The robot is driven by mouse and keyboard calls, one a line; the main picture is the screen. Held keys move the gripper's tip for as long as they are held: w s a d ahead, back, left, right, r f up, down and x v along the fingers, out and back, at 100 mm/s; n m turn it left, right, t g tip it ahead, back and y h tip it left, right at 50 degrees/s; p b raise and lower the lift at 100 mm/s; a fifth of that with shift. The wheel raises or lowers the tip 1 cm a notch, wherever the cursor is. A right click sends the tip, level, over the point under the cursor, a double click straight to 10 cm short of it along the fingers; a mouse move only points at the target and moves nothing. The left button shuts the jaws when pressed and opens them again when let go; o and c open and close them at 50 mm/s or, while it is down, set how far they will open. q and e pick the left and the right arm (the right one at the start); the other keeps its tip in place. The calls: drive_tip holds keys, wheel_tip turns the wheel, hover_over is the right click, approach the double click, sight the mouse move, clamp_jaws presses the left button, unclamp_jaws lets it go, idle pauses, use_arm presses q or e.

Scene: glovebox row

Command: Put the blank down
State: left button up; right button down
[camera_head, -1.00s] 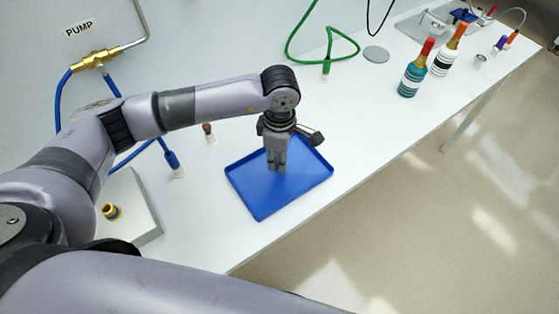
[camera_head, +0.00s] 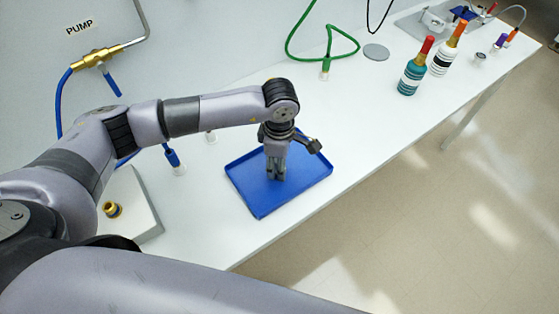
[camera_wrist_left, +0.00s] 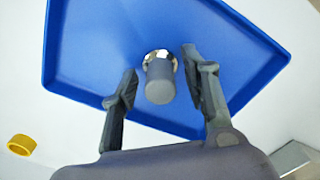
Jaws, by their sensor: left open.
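The blank is a grey cylinder (camera_wrist_left: 159,84) with a shiny metal end. In the left wrist view it is over the blue tray (camera_wrist_left: 75,50), between my left gripper's two fingers (camera_wrist_left: 160,68). There is a visible gap on each side of it. In the head view my left gripper (camera_head: 276,176) points down inside the blue tray (camera_head: 255,203), with its fingertips low near the tray floor. The blank cannot be made out there behind the fingers. My right gripper is not in view.
A grey block with a yellow-brass fitting (camera_head: 112,210) is left of the tray. A blue hose end (camera_head: 173,158) and a green hose (camera_head: 327,62) stand behind it. Two bottles, one teal (camera_head: 410,78) and one striped (camera_head: 442,62), are farther right.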

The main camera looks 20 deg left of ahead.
use_arm(q)
drive_tip(key=shift+r, duration=0.25)
drive_tip(key=shift+w+r, duration=0.1)
drive_tip(key=shift+r, duration=0.3)
wheel_tip(320, 180, up, 10)
drive_tip(key=b, duration=0.3)
drive_tip(key=shift+f, duration=0.2)
drive_tip(key=shift+r, duration=0.7)
